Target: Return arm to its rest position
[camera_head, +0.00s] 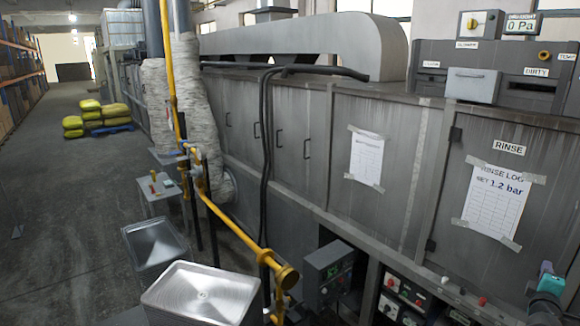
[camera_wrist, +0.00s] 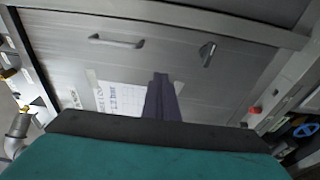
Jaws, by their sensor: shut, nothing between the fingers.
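My gripper (camera_wrist: 160,82) shows in the wrist view as two purple fingers pressed together above a black and teal body. The fingers are shut and empty, in front of a grey metal panel with a white paper sheet (camera_wrist: 118,98). In the head view my gripper (camera_head: 546,268) is at the lower right edge, teal and purple, beside the grey machine (camera_head: 400,190). Most of my arm is out of the head view.
Two metal pans, a nearer one (camera_head: 203,293) and a farther one (camera_head: 154,243), stand at the lower left. A yellow pipe (camera_head: 230,225) runs beside them. A control box (camera_head: 328,272) sits low by the machine. Open floor (camera_head: 60,200) lies at the left.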

